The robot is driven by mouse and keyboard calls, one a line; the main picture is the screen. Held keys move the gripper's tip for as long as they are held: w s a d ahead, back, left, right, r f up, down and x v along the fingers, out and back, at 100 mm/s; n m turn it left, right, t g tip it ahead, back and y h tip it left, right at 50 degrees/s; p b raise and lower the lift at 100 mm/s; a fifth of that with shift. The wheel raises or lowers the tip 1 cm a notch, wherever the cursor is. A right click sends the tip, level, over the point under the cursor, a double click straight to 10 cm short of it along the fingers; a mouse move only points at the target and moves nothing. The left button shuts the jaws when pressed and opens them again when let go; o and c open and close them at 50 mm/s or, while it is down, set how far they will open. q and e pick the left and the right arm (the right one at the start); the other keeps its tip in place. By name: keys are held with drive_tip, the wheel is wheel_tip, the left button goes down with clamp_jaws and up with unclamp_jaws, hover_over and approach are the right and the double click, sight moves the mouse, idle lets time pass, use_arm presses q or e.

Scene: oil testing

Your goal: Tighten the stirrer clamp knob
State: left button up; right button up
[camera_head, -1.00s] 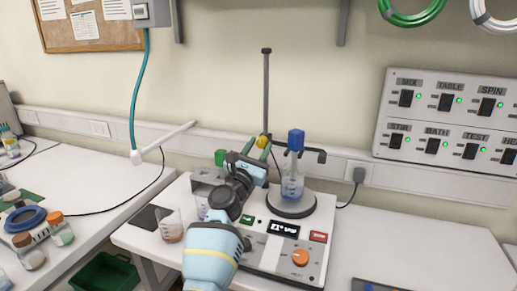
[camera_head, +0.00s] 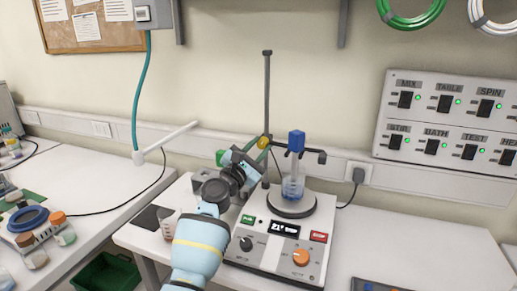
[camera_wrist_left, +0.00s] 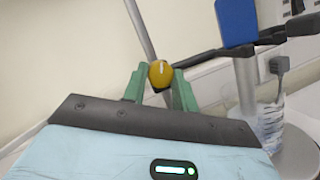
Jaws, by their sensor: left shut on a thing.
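The yellow stirrer clamp knob (camera_head: 263,142) sits on the clamp at the upright rod (camera_head: 266,85). In the left wrist view the knob (camera_wrist_left: 160,73) has a white mark on its face and lies between the green fingertips. My left gripper (camera_head: 258,143) is shut on the knob. Its fingers also show in the left wrist view (camera_wrist_left: 160,84). The blue stirrer head (camera_head: 296,141) hangs from the clamp arm (camera_head: 313,154) over a clear beaker (camera_head: 292,188) on the round plate. My right gripper is in neither view.
The white stirrer base (camera_head: 277,250) carries a dark knob, an orange knob and a small display. Another beaker (camera_head: 170,224) stands left of it, partly behind my arm. Jars (camera_head: 56,222) stand on the left bench. A switch panel (camera_head: 446,122) is on the wall.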

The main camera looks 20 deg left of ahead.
use_arm(q)
drive_tip(key=m+g, duration=0.1)
drive_tip(key=m, duration=0.1)
drive_tip(key=m+h, duration=0.1)
drive_tip(key=m, duration=0.1)
drive_tip(key=shift+a+r+m+g+p, duration=0.1)
drive_tip(key=shift+r+m+g+p, duration=0.1)
drive_tip(key=shift+m+g+p, duration=0.2)
drive_tip(key=m+g, duration=0.1)
drive_tip(key=m, duration=0.1)
drive_tip(key=m+g+p, duration=0.1)
drive_tip(key=m, duration=0.2)
drive_tip(key=shift+r+m+h, duration=0.2)
drive_tip(key=shift+m+h, duration=0.1)
drive_tip(key=shift+h, duration=0.1)
drive_tip(key=shift+m+g, duration=0.5)
drive_tip(key=shift+m, duration=0.6)
drive_tip(key=shift+m+g+y, duration=0.3)
drive_tip(key=shift+m+y, duration=0.2)
drive_tip(key=shift+m, duration=0.3)
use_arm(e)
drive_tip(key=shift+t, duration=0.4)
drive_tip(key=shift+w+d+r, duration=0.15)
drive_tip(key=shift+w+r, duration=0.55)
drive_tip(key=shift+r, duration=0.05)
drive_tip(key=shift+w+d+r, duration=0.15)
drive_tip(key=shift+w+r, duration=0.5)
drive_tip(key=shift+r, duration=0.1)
